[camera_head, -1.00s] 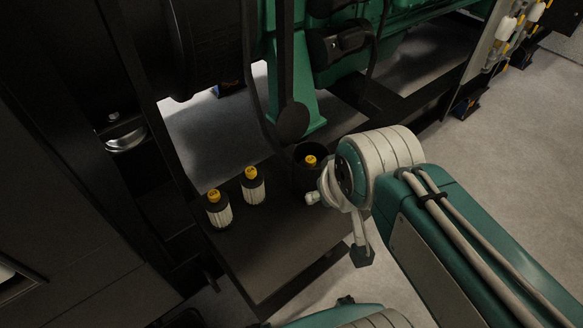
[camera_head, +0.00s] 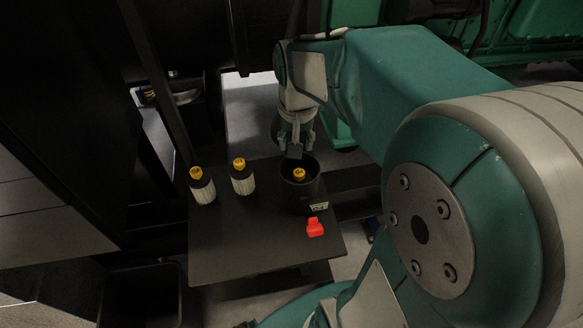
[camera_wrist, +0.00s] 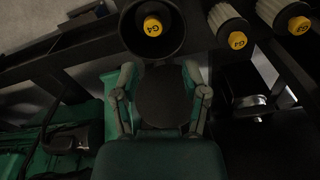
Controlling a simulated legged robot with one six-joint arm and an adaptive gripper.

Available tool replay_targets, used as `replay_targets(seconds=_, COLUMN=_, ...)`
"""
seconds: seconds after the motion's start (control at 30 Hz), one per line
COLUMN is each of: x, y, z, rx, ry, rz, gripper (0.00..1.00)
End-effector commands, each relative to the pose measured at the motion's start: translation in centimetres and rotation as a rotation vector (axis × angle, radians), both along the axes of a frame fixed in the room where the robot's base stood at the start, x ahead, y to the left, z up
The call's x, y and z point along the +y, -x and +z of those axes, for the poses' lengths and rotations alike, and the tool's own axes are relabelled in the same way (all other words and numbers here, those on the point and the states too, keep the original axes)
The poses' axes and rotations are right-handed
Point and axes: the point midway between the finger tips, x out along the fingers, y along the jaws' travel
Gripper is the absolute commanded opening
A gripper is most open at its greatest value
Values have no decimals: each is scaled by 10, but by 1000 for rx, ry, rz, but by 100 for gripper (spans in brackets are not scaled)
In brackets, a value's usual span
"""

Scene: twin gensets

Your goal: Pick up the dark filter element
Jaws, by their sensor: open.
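A dark, cup-like cylinder (camera_head: 302,196) stands on a dark table, with a yellow cap (camera_head: 299,174) inside its rim. I cannot tell whether the cylinder and cap are one filter element or a filter inside a canister. In the wrist view the dark cylinder (camera_wrist: 127,33) is at the top, and its yellow cap reads G4. Two pale pleated filters with yellow caps, a left one (camera_head: 203,190) and a right one (camera_head: 243,181), stand to its left. My gripper (camera_head: 296,149) is open and empty, just behind and above the cylinder. Its spread fingers also show in the wrist view (camera_wrist: 160,78).
The dark table (camera_head: 240,252) has free room in front of the filters. A red piece (camera_head: 315,228) lies in front of the cylinder. A dark round disc (camera_wrist: 165,100) shows between my fingers in the wrist view. Green machinery (camera_head: 530,45) stands behind at right.

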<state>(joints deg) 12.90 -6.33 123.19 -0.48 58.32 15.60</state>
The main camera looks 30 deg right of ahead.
Motion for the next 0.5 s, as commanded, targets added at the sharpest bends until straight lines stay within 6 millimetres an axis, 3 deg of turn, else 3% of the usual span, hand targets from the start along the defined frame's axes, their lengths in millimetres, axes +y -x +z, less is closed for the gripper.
replay_targets(seconds=0.2, x=-23, y=-17, z=-23, rx=76, ry=-23, rz=-94, gripper=58)
replay_targets(seconds=0.5, x=-31, y=-17, z=-64, rx=85, ry=-33, rz=-102, gripper=58)
